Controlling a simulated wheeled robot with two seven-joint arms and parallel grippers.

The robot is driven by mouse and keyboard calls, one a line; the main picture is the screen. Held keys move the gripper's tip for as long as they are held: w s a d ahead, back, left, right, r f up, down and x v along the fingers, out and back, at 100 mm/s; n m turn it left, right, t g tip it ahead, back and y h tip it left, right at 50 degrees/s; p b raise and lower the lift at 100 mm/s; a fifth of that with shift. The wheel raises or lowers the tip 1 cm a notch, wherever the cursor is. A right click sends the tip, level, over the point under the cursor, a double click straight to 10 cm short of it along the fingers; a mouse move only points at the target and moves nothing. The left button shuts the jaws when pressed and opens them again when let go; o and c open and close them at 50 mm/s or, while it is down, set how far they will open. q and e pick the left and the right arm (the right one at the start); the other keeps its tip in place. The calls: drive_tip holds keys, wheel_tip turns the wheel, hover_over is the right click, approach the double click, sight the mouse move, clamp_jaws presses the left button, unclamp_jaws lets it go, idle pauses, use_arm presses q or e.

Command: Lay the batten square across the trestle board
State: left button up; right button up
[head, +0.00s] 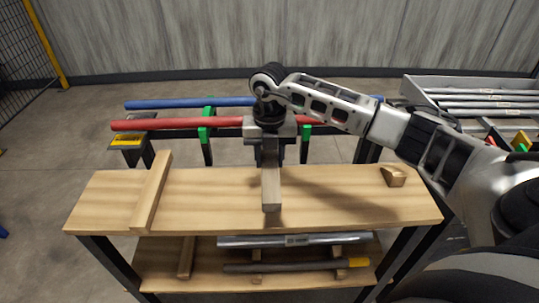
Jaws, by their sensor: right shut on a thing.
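The trestle board (220,205) is a pale wooden top on dark legs in the middle of the head view. My right gripper (270,158) is over the middle of the board, pointing down and shut on a wooden batten (271,190). The batten's near end points towards me, roughly across the board; its far part is hidden by the gripper. I cannot tell whether it touches the board. Another wooden batten (151,190) lies across the board's left part, slightly slanted. My left gripper is not in view.
A small wooden block (393,176) sits at the board's right end. A lower shelf (210,277) holds a grey pipe (310,239) and a dark bar (290,266). Behind, red (180,123) and blue (170,104) pipes rest on a rack. A grey tray (420,85) holds pipes at right.

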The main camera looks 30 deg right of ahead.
wheel_tip(320, 180, down, 6)
drive_tip(key=b, duration=0.3)
drive_tip(key=shift+r, duration=0.2)
drive_tip(key=shift+f+b, duration=0.55)
drive_tip(key=shift+b, duration=0.05)
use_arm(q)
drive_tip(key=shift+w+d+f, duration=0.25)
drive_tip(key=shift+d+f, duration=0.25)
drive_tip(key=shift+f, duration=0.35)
use_arm(e)
drive_tip(key=shift+f, duration=0.3)
drive_tip(key=o, duration=1.1)
drive_tip(key=shift+o, duration=0.2)
drive_tip(key=shift+r, duration=0.1)
use_arm(q)
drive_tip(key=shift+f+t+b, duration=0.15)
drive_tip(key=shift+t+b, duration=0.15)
drive_tip(key=shift+b, duration=0.15)
use_arm(e)
wheel_tip(320, 180, up, 16)
drive_tip(key=shift+f, duration=0.1)
